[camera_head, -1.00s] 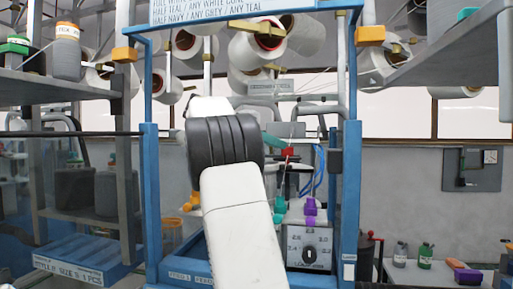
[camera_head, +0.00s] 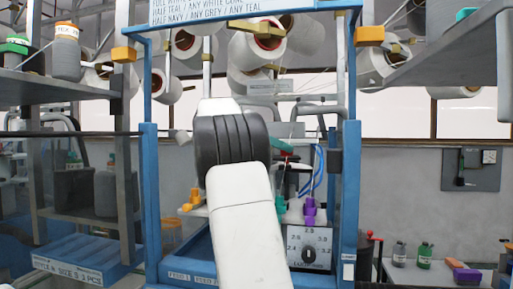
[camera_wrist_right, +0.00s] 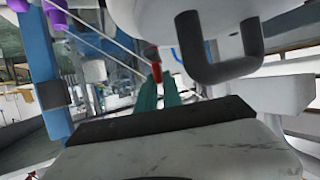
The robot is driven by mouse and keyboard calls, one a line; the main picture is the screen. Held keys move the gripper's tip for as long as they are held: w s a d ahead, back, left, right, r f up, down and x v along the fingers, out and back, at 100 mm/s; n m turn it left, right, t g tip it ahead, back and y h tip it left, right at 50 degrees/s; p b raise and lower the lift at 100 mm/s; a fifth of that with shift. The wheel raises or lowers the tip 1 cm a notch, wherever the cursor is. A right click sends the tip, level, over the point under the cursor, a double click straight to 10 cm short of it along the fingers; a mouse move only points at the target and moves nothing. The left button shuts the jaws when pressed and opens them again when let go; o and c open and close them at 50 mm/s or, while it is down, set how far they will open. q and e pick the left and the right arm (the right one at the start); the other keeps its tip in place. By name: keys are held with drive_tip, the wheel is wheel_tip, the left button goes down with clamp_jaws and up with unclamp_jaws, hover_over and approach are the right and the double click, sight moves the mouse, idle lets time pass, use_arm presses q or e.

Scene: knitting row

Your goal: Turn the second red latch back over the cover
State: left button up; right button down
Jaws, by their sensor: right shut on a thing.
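In the right wrist view, the teal fingers of my right gripper (camera_wrist_right: 160,92) are close together, with a small red latch (camera_wrist_right: 152,54) at their tips. In the head view, my right gripper (camera_head: 282,148) shows small and partly hidden beyond my white forearm and black joint. A bit of red (camera_head: 285,155) shows beside its fingers. I cannot tell which latch in the row this is, nor make out the cover clearly. My left gripper is not in view.
A white rounded body with a dark handle (camera_wrist_right: 205,62) is close to the right of the fingers. A blue frame post (camera_head: 349,190) stands to the right of the arm. Purple clips (camera_head: 310,210) and a dial plate (camera_head: 309,247) sit below. Yarn cones (camera_head: 258,48) hang above.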

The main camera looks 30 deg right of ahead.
drive_tip(key=shift+w+d+m+g+y, duration=0.15)
drive_tip(key=shift+m+g+y, duration=0.25)
drive_tip(key=shift+m+g, duration=1.1)
drive_tip(key=c, duration=1.5)
unclamp_jaws()
drive_tip(key=shift+w+r, duration=0.1)
drive_tip(key=shift+r, duration=1.25)
drive_tip(key=shift+a+r, duration=0.2)
drive_tip(key=shift+r, duration=0.25)
drive_tip(key=s+a+r, duration=0.1)
drive_tip(key=s+a, duration=0.9)
drive_tip(key=s, duration=0.2)
drive_tip(key=shift+s+r, duration=0.2)
drive_tip(key=shift+s, duration=0.05)
